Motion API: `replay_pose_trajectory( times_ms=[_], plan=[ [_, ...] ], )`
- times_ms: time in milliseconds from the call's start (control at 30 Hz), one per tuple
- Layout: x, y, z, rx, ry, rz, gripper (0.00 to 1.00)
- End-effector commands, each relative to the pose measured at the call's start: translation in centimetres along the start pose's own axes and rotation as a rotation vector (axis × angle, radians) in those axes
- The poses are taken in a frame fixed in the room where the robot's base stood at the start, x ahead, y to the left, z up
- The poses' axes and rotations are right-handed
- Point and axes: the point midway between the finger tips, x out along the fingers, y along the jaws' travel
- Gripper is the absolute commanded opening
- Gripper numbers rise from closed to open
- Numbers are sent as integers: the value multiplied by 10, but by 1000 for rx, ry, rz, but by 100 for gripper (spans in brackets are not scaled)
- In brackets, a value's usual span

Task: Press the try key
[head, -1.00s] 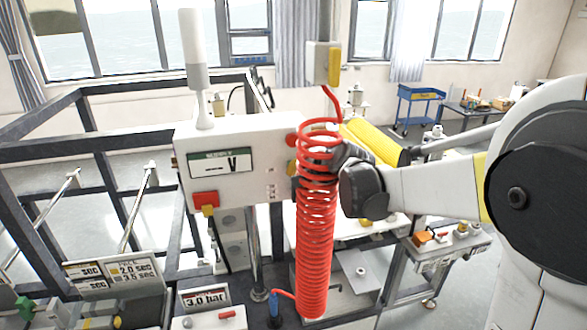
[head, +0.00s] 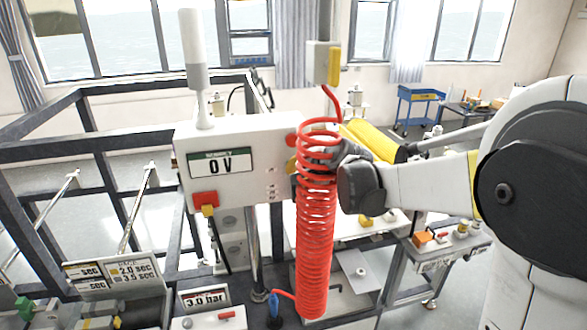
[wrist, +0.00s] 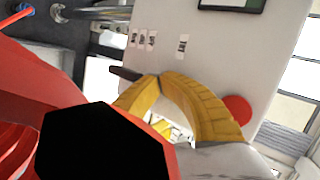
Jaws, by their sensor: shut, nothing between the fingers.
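The white control panel (head: 236,150) stands in the middle of the head view, its display (head: 220,163) reading 0 V. In the wrist view the panel face (wrist: 215,60) carries several small key labels (wrist: 142,40) and a round red button (wrist: 238,108). The print is too small to tell which key is the try key. My gripper (wrist: 160,78) has its yellow fingers shut and empty, with a dark tip close in front of the panel near the labels. I cannot tell whether it touches. In the head view the coil hides most of the fingers.
A red coiled hose (head: 314,240) hangs right in front of the panel beside my wrist. A red and yellow switch (head: 205,198) sits low on the panel. Dark frame bars (head: 90,190) fill the left.

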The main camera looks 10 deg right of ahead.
Motion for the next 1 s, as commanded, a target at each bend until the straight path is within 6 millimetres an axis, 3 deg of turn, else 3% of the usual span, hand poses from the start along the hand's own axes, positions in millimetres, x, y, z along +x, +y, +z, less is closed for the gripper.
replay_pose_trajectory(
  times_ms=[1000],
  plan=[
    [-24,13,13,1,1,0,0]
  ],
)
